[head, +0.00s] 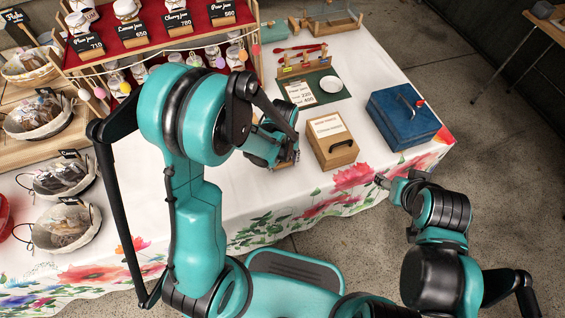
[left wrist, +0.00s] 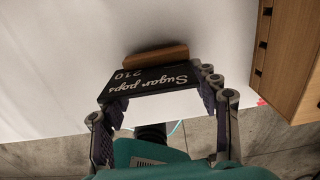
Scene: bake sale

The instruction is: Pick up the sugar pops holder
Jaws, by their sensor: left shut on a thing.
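The sugar pops holder is a black card reading "Sugar pops 210" (left wrist: 150,83) in a wooden base (left wrist: 155,58). It shows in the middle of the left wrist view, over the white tablecloth. My left gripper (left wrist: 160,92) has a finger at each side edge of the card and is shut on it. In the head view my left gripper (head: 287,152) is low at the table's front, left of a wooden box, and mostly hides the holder. I cannot tell whether the base touches the cloth. My right gripper (head: 385,181) is off the table's front edge; its jaws are unclear.
The wooden box (head: 333,153) stands close to the right of my left gripper. A blue box (head: 403,118) is further right. A green mat (head: 313,90) with a price card lies behind. A red tiered stand (head: 160,40) and baskets (head: 65,180) fill the left.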

